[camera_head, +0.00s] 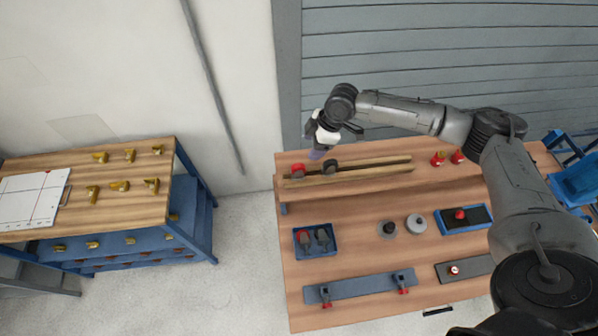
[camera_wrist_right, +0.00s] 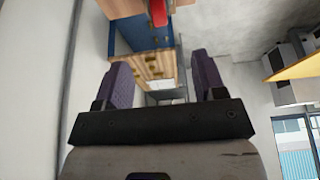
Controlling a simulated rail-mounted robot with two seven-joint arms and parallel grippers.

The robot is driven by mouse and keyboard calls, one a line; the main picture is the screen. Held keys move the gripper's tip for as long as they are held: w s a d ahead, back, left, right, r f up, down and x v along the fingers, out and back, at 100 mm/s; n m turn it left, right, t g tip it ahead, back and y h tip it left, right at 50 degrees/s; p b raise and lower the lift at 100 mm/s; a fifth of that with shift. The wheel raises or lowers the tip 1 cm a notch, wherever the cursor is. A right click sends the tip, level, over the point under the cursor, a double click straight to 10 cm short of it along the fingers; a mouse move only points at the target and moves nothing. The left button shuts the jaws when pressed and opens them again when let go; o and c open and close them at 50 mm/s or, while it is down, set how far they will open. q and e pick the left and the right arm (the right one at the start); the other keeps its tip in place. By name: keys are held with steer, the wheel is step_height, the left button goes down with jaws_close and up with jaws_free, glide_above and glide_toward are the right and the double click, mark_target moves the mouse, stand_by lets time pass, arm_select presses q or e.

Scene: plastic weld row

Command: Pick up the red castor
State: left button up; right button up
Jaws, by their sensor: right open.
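A small red castor (camera_head: 298,170) sits at the left end of the wooden rails on the raised shelf of the right bench. A red part, likely the same castor (camera_wrist_right: 157,12), shows at the top edge of the right wrist view, cut off by the frame. My right gripper (camera_head: 317,154) is above the left end of the rails, a little right of and behind the red castor in the head view. In the wrist view its two purple fingers (camera_wrist_right: 165,78) stand apart with nothing between them. My left gripper is not in view.
A dark castor (camera_head: 331,165) stands just right of the red one. Wooden rails (camera_head: 375,164) run along the shelf. Red items (camera_head: 437,160) stand further right. A blue tray (camera_head: 317,252) and grey discs (camera_head: 416,224) lie in front. Another bench (camera_head: 130,205) holds brass fittings.

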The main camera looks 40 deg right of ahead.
mark_target(299, 165)
steer(key=p+x, duration=0.1)
steer(key=x, duration=0.7)
steer(key=shift+w+d, duration=0.1)
steer(key=shift+w, duration=0.05)
steer(key=shift+a+f+p, duration=0.25)
steer(key=shift+f+p, duration=0.1)
steer(key=shift+f, duration=0.15)
steer(key=x, duration=0.3)
steer(key=shift+a+f+p, duration=0.1)
steer(key=shift+p, duration=0.25)
steer(key=shift+w+f, duration=0.1)
steer(key=shift+f, duration=0.35)
steer(key=shift+c, duration=0.3)
steer(key=c, duration=1)
steer(key=shift+r, duration=0.1)
